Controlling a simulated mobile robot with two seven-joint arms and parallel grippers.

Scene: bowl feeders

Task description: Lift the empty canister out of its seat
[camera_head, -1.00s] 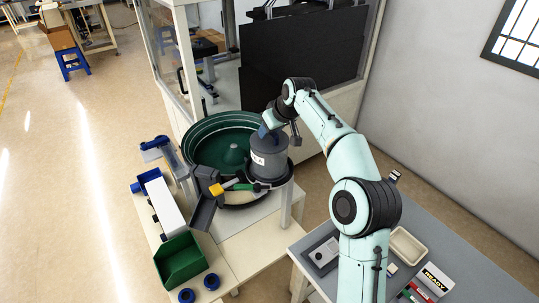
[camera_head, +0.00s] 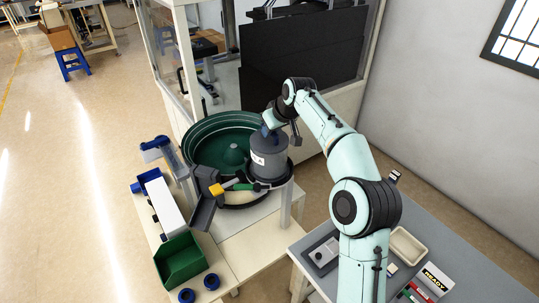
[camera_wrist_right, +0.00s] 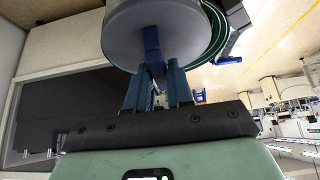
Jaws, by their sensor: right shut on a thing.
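The grey canister (camera_head: 269,161) with a white label on its side stands upright at the right edge of the green bowl feeder (camera_head: 205,135). Its base is at the dark seat (camera_head: 262,184); I cannot tell whether there is a gap beneath it. My right gripper (camera_head: 268,131) is above the canister lid. In the right wrist view, the fingers of my right gripper (camera_wrist_right: 152,68) are shut on the blue handle (camera_wrist_right: 151,38) on the canister's grey top (camera_wrist_right: 128,40). The canister's inside is hidden. My left gripper is not in view.
A green-handled lever (camera_head: 243,186) and a yellow block (camera_head: 216,190) sit at the seat's front left. A green bin (camera_head: 180,261) stands at the front left. A grey table (camera_head: 455,255) with a beige tray (camera_head: 407,246) is at the right. A glazed machine frame stands behind.

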